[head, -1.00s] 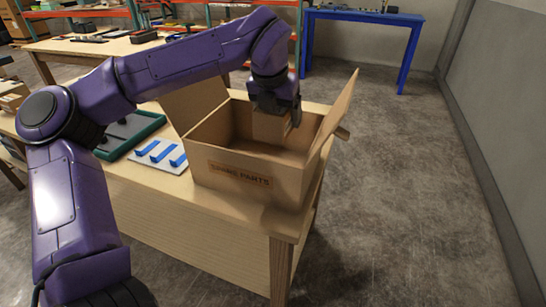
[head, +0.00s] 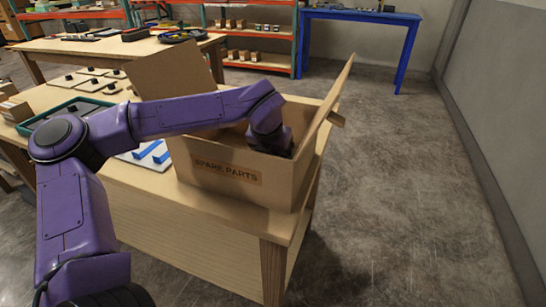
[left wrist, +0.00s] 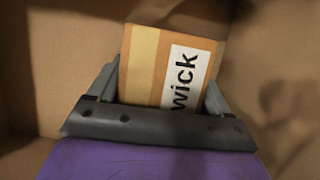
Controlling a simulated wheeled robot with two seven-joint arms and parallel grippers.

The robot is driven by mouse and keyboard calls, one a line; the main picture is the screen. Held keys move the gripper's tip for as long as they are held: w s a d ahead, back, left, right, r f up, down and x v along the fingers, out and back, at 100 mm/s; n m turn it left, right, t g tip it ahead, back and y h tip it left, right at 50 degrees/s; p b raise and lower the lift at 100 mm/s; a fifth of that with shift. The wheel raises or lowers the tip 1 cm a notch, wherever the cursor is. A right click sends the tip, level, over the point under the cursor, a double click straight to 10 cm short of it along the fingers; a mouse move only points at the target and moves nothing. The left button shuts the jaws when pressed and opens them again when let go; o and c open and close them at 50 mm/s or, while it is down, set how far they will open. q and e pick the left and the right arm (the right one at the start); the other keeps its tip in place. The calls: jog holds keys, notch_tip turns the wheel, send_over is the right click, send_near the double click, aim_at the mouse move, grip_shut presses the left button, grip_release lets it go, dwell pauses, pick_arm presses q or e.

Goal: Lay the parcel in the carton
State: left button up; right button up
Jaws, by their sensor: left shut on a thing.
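The open carton (head: 222,175), labelled "SPARE PARTS", stands at the near right end of the wooden table with its flaps raised. My left gripper (head: 272,148) reaches down into it, its fingers hidden behind the front wall in the head view. In the left wrist view, my left gripper (left wrist: 160,95) is shut on the parcel (left wrist: 143,65), a tan and orange box with a white label reading "wick". Brown cardboard surrounds it. Whether the parcel touches the carton floor cannot be told. My right gripper is not in view.
A white board with blue bars (head: 150,153) and a green-edged tray (head: 60,112) lie left of the carton. A blue table (head: 362,17) and shelving stand behind. The grey floor at right is clear.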

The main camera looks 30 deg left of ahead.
pick_arm(q)
jog(key=shift+f, duration=0.1)
jog(key=o, duration=1.2)
jog(key=shift+f, duration=0.1)
jog(key=shift+o, duration=0.2)
jog(key=shift+r, duration=0.3)
jog(key=p+v, duration=0.1)
jog(key=v, duration=1)
jog(key=shift+s+d+r, duration=0.1)
jog(key=shift+s+r, duration=0.2)
